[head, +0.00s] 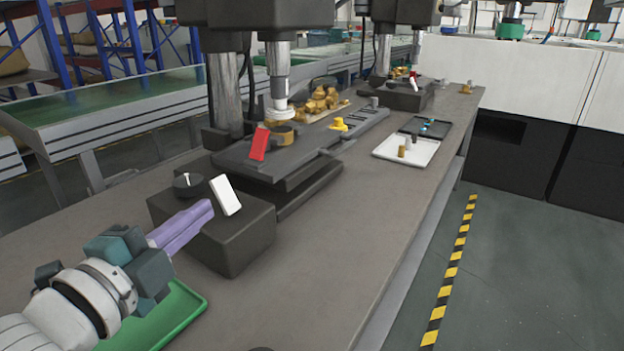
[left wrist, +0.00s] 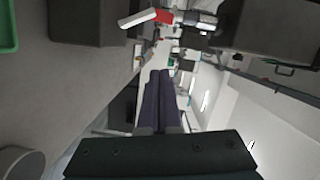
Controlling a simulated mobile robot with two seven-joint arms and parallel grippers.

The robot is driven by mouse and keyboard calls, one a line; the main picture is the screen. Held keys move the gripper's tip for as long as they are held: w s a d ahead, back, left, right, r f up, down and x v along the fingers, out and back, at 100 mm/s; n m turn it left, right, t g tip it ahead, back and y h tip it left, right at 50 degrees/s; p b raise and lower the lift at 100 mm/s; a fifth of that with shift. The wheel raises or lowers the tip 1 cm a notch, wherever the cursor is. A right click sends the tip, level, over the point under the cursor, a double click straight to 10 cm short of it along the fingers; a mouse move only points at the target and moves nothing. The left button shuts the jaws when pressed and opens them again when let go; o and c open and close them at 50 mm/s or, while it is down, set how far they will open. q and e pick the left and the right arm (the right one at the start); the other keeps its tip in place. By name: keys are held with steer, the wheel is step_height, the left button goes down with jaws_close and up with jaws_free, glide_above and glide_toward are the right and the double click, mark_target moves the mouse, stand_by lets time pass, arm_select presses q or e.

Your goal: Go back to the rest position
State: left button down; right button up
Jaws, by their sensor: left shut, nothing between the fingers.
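My left gripper (head: 183,229) reaches in from the lower left in the head view, with its purple fingers together and nothing between them. It is raised in front of a dark machine block (head: 240,240) that carries a white switch plate (head: 225,195) and a dark round knob (head: 187,185). In the left wrist view the fingers (left wrist: 160,88) lie side by side, closed and empty, pointing along the workbench. I cannot tell whether they touch the block. My right gripper is in neither view.
A green tray (head: 185,312) lies partly under my left wrist. A press with a red plate (head: 259,144) stands farther along the workbench (head: 335,240). A white tray (head: 420,156) and a black tray (head: 440,129) sit beyond it. The bench's near right part is clear.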

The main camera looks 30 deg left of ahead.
arm_select(q)
steer(key=shift+s, duration=0.15)
stand_by(0.4)
steer(key=s+d+r+n+g+h+p, duration=0.25)
steer(key=s+d+n+g+p, duration=0.35)
steer(key=s, duration=0.3)
steer(key=s+d+r+n+g+h+p, duration=0.1)
steer(key=s+d+r+n+g+p, duration=0.35)
steer(key=s+d+g, duration=0.3)
step_height(320, 180, up, 36)
steer(key=a+p, duration=0.1)
steer(key=p, duration=3.5)
steer(key=shift+s+f+n+p, duration=0.25)
steer(key=shift+s+n+p, duration=0.05)
steer(key=shift+n, duration=0.15)
steer(key=shift+y, duration=0.25)
